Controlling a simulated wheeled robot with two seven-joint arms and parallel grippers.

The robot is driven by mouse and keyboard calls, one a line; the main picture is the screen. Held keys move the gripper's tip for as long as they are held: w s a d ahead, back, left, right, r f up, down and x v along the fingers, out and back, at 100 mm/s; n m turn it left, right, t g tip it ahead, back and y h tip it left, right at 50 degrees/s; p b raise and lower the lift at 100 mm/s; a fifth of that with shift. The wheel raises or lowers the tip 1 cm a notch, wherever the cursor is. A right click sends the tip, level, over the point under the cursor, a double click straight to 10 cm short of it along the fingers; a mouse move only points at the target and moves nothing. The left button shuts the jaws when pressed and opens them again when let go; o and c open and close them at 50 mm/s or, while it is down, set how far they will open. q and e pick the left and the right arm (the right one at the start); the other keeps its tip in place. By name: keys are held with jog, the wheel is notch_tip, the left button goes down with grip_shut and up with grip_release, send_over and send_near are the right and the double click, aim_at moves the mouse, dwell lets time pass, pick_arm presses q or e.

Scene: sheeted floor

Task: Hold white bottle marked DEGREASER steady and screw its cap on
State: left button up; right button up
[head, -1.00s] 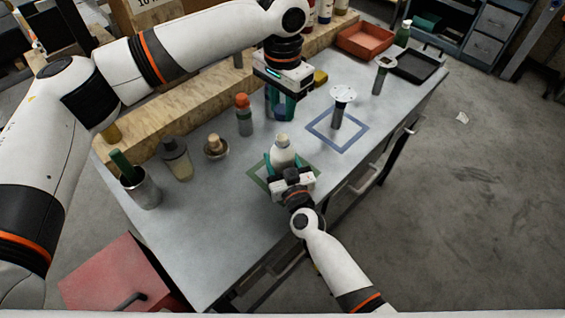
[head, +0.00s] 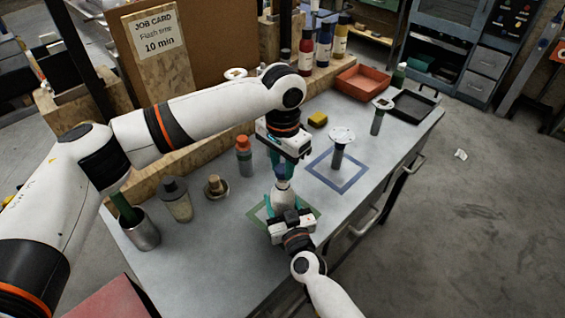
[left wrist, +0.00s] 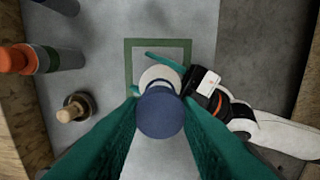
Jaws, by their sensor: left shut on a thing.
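The white bottle (head: 283,198) stands upright inside the green square outline on the table; its marking cannot be read. My right gripper (head: 284,207) has its teal fingers around the bottle body, from the front. My left gripper (head: 282,176) points down over the bottle, shut on a blue round cap (left wrist: 160,112). In the left wrist view the cap sits between the teal fingers and covers part of the white bottle (left wrist: 161,76). The cap is at or just above the bottle's neck; I cannot tell whether they touch.
A bottle with an orange top (head: 244,155), a small wooden-handled item (head: 216,186), a grey bottle (head: 176,199) and a metal cup (head: 140,232) stand to the left. An orange tray (head: 361,83) is at the back.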

aim_at(283, 200)
pick_arm(q)
jog(key=shift+f, duration=0.1)
jog(key=shift+f, duration=0.8)
jog(key=shift+f, duration=0.6)
